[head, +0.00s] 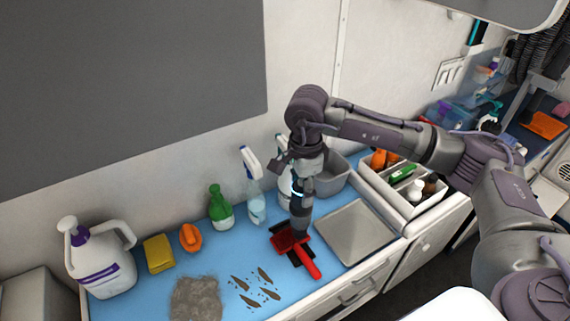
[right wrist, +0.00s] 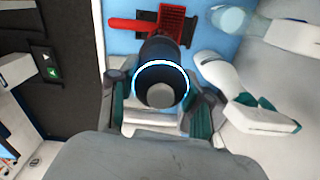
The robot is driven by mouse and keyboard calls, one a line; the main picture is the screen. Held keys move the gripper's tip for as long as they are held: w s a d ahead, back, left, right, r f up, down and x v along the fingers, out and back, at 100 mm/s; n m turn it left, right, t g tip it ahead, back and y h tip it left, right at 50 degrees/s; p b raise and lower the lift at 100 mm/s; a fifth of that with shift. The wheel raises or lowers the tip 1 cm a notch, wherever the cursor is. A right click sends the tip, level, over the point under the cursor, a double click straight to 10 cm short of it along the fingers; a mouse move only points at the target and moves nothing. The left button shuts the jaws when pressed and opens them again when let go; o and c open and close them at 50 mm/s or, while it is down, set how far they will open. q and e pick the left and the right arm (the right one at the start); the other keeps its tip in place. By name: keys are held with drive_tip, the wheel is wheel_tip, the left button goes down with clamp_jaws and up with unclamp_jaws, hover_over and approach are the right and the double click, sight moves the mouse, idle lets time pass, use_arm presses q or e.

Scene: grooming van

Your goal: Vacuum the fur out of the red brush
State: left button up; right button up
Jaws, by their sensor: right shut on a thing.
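The red brush (head: 308,264) lies on the blue counter, with its handle toward the front right. In the right wrist view the red brush (right wrist: 178,20) shows a red pad at top centre, with its handle to the left. My right gripper (head: 305,172) is shut on a dark handheld vacuum (head: 298,212) with a glowing ring. The vacuum points down, its lower end over or at the brush head; I cannot tell whether they touch. In the right wrist view the vacuum (right wrist: 160,52) hides part of the brush. Fur on the brush is too small to make out. My left gripper is not in view.
Grey fur (head: 197,300) and brown scraps (head: 254,288) lie left of the brush. A metal tray (head: 355,233) is on its right. A spray bottle (head: 255,186), green bottle (head: 220,208) and grey bin (head: 333,175) stand behind. A white caddy (head: 410,212) is farther right.

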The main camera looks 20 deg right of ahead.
drive_tip(key=shift+w+a+r+p, duration=0.1)
drive_tip(key=shift+w+r+p, duration=0.1)
drive_tip(key=shift+r, duration=0.3)
drive_tip(key=shift+w+r+p, duration=0.1)
drive_tip(key=shift+r+p, duration=0.05)
drive_tip(key=shift+r, duration=0.7)
drive_tip(key=shift+s+r+p, duration=0.2)
drive_tip(key=shift+r+p, duration=0.5)
drive_tip(key=shift+r, duration=0.7)
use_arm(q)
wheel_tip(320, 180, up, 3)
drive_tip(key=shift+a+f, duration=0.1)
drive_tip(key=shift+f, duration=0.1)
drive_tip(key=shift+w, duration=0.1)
use_arm(e)
drive_tip(key=shift+f, duration=0.1)
